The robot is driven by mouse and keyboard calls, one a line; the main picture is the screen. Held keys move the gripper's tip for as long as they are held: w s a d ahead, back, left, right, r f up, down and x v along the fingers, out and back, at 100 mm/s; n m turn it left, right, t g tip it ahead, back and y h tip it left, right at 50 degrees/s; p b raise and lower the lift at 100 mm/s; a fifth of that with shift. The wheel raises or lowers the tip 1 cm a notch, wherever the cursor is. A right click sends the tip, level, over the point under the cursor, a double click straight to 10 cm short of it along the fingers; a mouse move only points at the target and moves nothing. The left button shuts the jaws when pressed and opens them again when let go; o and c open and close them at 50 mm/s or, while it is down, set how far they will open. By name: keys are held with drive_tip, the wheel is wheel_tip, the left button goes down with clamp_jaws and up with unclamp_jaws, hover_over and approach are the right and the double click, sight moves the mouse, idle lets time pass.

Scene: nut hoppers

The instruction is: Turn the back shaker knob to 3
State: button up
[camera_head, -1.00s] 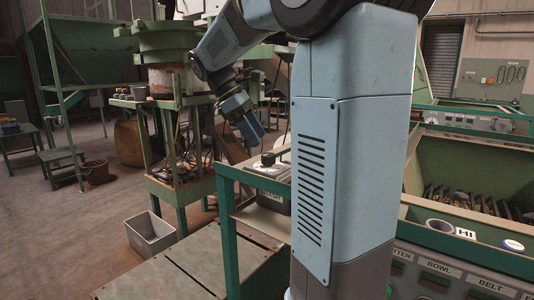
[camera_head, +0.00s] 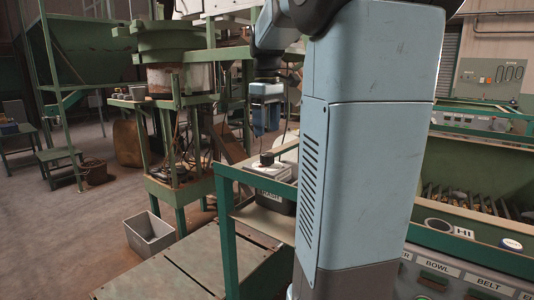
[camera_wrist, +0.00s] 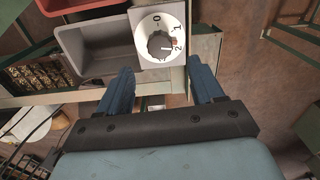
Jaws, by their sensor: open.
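A dark round knob (camera_wrist: 160,44) sits on a white dial plate (camera_wrist: 145,24) with black numerals. A 0, a 1 and a 2 can be made out. A light mark on the knob seems to lie toward the 2; its exact setting is hard to tell. In the head view a dark knob (camera_head: 267,159) stands on a pale-topped box, probably the same one. My gripper (camera_head: 266,132) hangs over it, fingers down and apart from it. In the wrist view my gripper (camera_wrist: 160,66) is open and empty, the knob just beyond the gap between the blue fingers.
A grey bin (camera_wrist: 95,45) lies beside the dial in the wrist view, with a red bin (camera_wrist: 75,4) beyond. A green frame (camera_head: 228,225) stands around the box. A panel with labelled controls (camera_head: 450,275) is at the lower right. A grey tub (camera_head: 150,235) stands on the floor.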

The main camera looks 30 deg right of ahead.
sight(267, 154)
wheel_tip(267, 154, down, 8)
drive_tip(key=shift+f, duration=0.15)
idle(0.4)
drive_tip(key=c, duration=1.1)
